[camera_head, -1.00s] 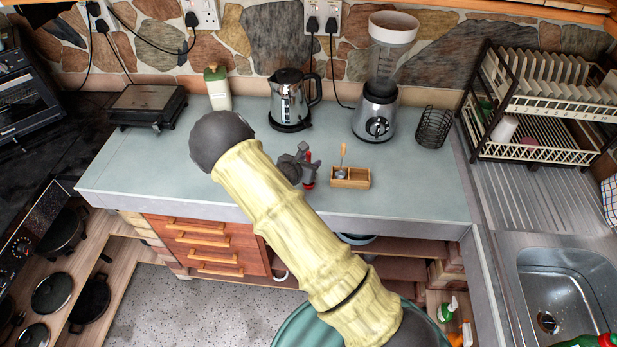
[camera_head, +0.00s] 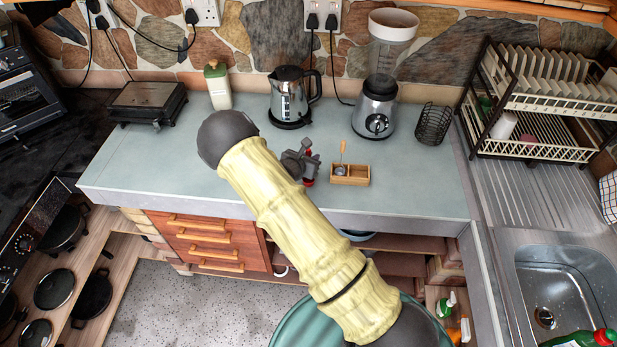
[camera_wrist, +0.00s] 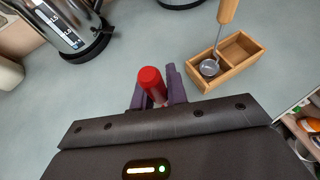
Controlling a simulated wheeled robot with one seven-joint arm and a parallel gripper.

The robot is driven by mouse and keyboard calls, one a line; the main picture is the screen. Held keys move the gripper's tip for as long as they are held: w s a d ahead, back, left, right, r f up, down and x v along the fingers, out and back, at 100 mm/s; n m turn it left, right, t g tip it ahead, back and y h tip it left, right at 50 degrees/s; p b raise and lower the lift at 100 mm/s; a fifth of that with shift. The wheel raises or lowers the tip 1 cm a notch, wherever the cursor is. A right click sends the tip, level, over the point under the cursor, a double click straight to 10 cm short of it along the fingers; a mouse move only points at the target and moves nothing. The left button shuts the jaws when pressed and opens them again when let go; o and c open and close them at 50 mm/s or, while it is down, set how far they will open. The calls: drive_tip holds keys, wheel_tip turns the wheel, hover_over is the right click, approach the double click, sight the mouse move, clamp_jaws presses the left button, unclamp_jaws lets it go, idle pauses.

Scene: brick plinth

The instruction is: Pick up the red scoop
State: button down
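The red scoop (camera_wrist: 152,82) shows in the wrist view as a rounded red end standing up between the two dark fingers of my gripper (camera_wrist: 157,92). Its lower part is hidden by the fingers and the gripper body. The fingers flank it closely; I cannot tell whether they press on it. In the head view my gripper (camera_head: 303,163) is over the counter, left of the small wooden box, and only small bits of red show by it.
The wooden box (camera_head: 350,180) with a wooden-handled metal scoop (camera_wrist: 209,67) stands close to the right. The kettle (camera_head: 290,97) and blender (camera_head: 376,110) are behind. A wire basket (camera_head: 433,124) stands farther right. The counter (camera_head: 150,165) is clear at left.

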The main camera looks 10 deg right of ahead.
idle(0.3)
wheel_tip(320, 180, up, 10)
drive_tip(key=b, duration=0.3)
idle(0.7)
